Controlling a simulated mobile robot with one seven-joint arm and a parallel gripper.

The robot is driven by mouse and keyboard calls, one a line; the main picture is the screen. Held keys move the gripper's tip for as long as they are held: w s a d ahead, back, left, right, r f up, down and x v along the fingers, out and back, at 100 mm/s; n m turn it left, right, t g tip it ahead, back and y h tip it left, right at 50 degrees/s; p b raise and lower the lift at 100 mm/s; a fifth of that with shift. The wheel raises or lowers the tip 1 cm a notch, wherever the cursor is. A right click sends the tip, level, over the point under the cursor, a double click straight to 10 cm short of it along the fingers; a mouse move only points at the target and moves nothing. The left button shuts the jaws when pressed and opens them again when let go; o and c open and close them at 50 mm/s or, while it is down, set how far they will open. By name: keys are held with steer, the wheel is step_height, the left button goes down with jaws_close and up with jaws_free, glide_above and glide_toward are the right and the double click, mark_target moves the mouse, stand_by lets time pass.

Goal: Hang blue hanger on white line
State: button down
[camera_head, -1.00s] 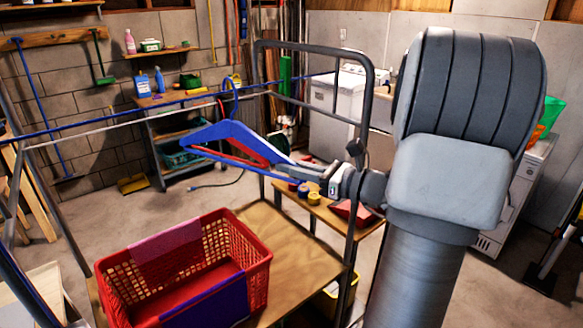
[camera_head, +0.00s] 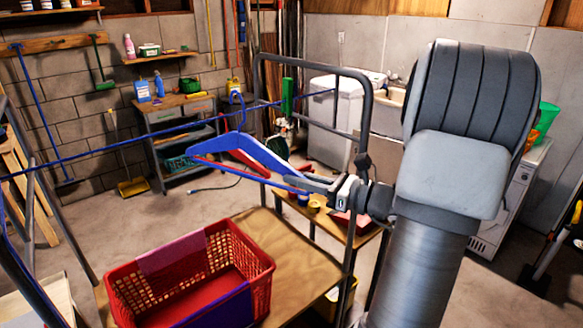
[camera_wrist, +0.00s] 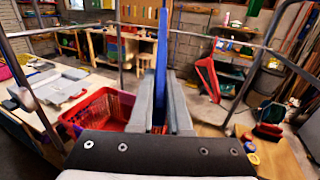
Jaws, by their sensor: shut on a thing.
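The blue hanger (camera_head: 240,148) is in my gripper (camera_head: 300,183), which is shut on its near arm. Its hook (camera_head: 237,98) points up and, in the head view, overlaps the blue line (camera_head: 120,146); I cannot tell whether it touches any line. In the wrist view the hanger (camera_wrist: 162,50) stands edge-on between my fingers (camera_wrist: 160,95). I cannot pick out the white line apart from the blue one in the head view. A pale line (camera_wrist: 225,40) crosses behind the hanger in the wrist view.
A red hanger (camera_head: 248,162) shows behind the blue one, and in the wrist view (camera_wrist: 207,80). A red basket (camera_head: 130,300) stands on a wooden board (camera_head: 290,262) below. A grey metal frame (camera_head: 315,62) rises close beyond my gripper. A grey shelf cart (camera_head: 180,113) stands farther back.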

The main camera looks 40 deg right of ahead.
steer(key=shift+s, duration=0.7)
steer(key=s+p, duration=0.1)
steer(key=s, duration=0.6)
steer(key=shift+s+d, duration=0.15)
steer(key=shift+d, duration=0.25)
